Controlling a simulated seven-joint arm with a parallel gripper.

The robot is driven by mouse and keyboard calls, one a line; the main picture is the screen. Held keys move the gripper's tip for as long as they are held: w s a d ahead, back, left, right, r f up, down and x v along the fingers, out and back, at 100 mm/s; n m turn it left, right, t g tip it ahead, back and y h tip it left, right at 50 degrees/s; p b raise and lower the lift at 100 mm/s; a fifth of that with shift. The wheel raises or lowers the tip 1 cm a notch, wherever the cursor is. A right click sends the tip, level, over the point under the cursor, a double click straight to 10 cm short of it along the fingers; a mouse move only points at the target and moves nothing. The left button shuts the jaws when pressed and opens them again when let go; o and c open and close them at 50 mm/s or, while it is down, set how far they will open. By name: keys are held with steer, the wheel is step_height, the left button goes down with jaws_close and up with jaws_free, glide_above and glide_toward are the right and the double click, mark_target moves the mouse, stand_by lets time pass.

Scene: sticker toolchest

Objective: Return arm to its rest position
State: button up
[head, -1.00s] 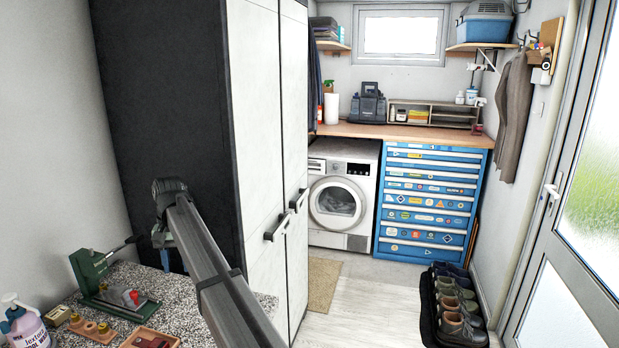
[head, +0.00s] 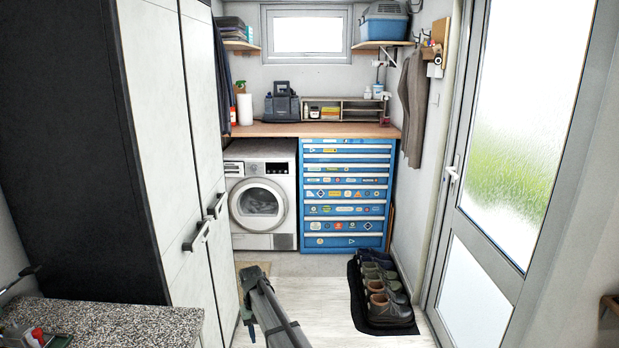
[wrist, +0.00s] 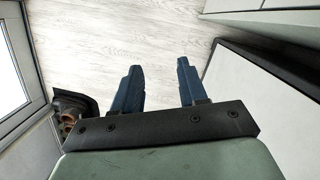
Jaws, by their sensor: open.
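My arm reaches up from the bottom middle of the head view, over the pale floor in front of the tall cabinet. Its far end hangs near the cabinet's lower right edge; the fingers are mostly hidden there. In the wrist view my gripper (wrist: 158,72) shows two blue fingers spread apart, with only bare floor (wrist: 130,35) between and beyond them. It is open and empty, and touches nothing that I can see.
The tall white and black cabinet (head: 150,130) and a granite worktop (head: 120,318) stand at left. A shoe tray (head: 358,312) with several shoes lies to the right, by the glazed door (head: 505,140). The washing machine (head: 259,195) and blue tool chest (head: 345,190) stand at the back.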

steer(key=s+d+f+m+g, duration=0.2)
steer(key=s+d+f, duration=2)
steer(key=s+d, duration=0.1)
steer(key=s+d+f+g, duration=0.1)
steer(key=s+d+f, duration=0.1)
steer(key=s, duration=0.7)
steer(key=s+d+f+m+g, duration=0.1)
steer(key=s+d, duration=0.3)
steer(key=s, duration=0.6)
steer(key=s+d+f+m+g+y, duration=0.1)
steer(key=s+d+f, duration=0.2)
steer(key=s, duration=0.6)
steer(key=shift+s+d, duration=0.4)
steer(key=shift+d, duration=0.2)
